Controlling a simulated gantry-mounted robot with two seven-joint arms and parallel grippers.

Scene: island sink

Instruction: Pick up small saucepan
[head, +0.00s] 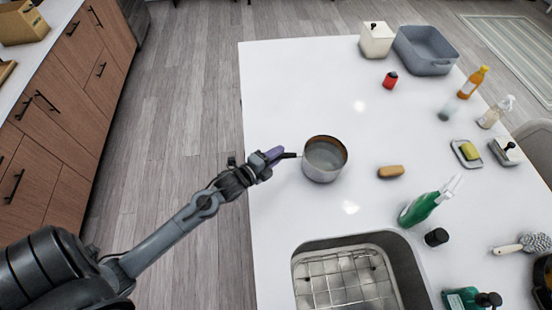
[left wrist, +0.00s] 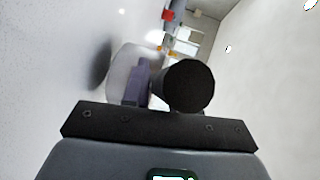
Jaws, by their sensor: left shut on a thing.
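The small saucepan (head: 324,160) is a round metal pan with a brownish rim, near the left side of the white island top. Its short dark handle points left toward my left gripper (head: 274,156). My left gripper, with purple fingers, is shut on the handle. In the left wrist view the black handle end (left wrist: 188,85) shows large beside a purple finger (left wrist: 137,82), with the pale pan body (left wrist: 122,68) behind. I cannot tell whether the pan's base touches the counter. My right gripper is not in view.
The sink (head: 350,280) with a wire rack is in front of the pan. A brown sponge (head: 391,171) and a green spray bottle (head: 422,206) are to its right. A grey tub (head: 426,50) stands at the back. The counter (head: 290,95) behind the pan is clear.

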